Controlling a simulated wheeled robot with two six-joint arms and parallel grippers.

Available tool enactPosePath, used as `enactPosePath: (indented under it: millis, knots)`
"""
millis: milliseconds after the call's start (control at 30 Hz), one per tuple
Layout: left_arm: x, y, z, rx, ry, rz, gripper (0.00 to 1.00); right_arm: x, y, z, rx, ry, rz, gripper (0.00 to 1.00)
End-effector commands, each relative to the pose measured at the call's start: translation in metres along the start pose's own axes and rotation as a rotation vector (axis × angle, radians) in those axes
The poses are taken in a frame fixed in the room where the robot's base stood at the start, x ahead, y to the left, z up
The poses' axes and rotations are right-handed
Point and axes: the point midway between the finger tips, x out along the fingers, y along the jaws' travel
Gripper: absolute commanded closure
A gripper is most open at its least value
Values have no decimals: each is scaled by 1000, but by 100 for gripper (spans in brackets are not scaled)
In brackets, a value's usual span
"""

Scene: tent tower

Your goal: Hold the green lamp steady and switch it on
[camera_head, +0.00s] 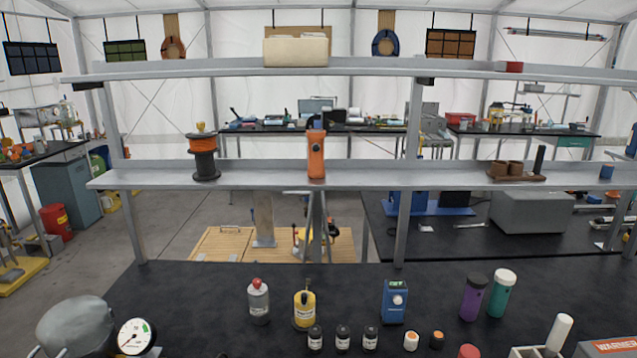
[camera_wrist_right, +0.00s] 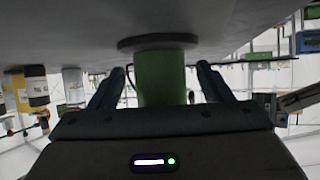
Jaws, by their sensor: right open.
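In the right wrist view a green cylinder (camera_wrist_right: 161,78) with a wide dark disc (camera_wrist_right: 158,41) at its upper end in the picture stands between the fingers of my right gripper (camera_wrist_right: 162,68). It looks like the green lamp; its lower part in the picture is hidden behind the gripper body. The fingers are open, one on each side, with a visible gap to the cylinder on both sides. No switch can be made out. I cannot pick out the green lamp in the head view. Neither gripper shows in the head view, and my left gripper is not in view.
On the black bench (camera_head: 190,300) stand a blue meter (camera_head: 395,301), a yellow bottle (camera_head: 304,311), a purple bottle (camera_head: 473,298), a teal bottle (camera_head: 500,296) and several small jars. An orange torch (camera_head: 316,156) and an orange spool (camera_head: 204,157) stand on the shelf (camera_head: 255,177) above.

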Motion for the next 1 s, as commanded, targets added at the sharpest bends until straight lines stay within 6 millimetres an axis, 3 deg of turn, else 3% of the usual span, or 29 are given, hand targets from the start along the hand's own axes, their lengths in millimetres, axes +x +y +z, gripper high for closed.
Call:
enactPosePath:
  millis: [167,600,1000]
  knots:
    - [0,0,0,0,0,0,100,-20,1,1,-4,-4,2,28]
    - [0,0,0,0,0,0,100,-99,0,1,-2,-4,1,28]
    - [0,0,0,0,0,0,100,-119,0,0,0,0,-1,28]
